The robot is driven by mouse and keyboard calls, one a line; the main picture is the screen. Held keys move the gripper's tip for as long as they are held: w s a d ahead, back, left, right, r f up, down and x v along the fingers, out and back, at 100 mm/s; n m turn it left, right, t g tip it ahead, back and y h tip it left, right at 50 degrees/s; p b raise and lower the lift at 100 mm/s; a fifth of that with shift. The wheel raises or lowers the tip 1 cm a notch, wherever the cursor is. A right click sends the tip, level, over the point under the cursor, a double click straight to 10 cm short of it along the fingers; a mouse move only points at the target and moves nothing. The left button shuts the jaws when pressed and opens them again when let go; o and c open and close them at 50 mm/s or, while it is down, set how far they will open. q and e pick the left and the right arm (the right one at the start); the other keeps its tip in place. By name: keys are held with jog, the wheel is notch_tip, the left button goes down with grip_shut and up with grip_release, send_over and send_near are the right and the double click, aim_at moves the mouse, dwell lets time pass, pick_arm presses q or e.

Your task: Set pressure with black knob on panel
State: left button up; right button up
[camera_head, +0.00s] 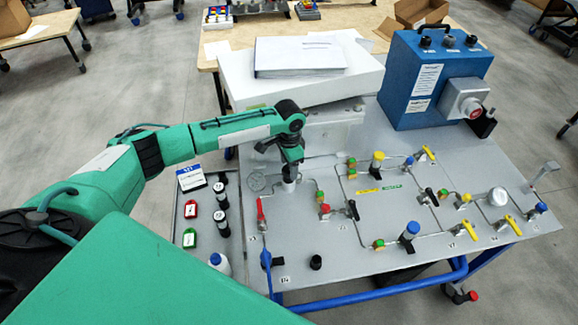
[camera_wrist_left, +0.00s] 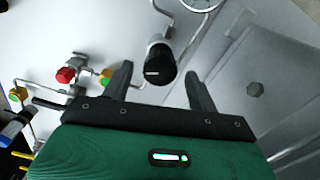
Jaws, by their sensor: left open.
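The panel (camera_head: 380,210) is a grey sloped board with pipes, valves and coloured fittings. In the left wrist view, a black knob (camera_wrist_left: 160,62) with a white line on its face stands out from the panel. My left gripper (camera_wrist_left: 160,72) is open, with one finger on each side of the knob and visible gaps between them. In the head view, my left gripper (camera_head: 291,160) points down at the panel's upper left, beside the round gauge (camera_head: 256,181). There the gripper mostly hides the knob. My right gripper is not in view.
A red-handled valve (camera_head: 261,212) and a blue-handled valve (camera_head: 265,258) are on the panel's left side. A blue box (camera_head: 432,78) stands at the back right. A white case with a binder (camera_head: 299,57) lies behind my gripper. Bottles and tags fill the left tray.

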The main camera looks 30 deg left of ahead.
pick_arm(q)
notch_tip(320, 180, up, 13)
jog(key=b, duration=0.2)
jog(key=shift+b, duration=0.35)
jog(key=shift+f, duration=0.1)
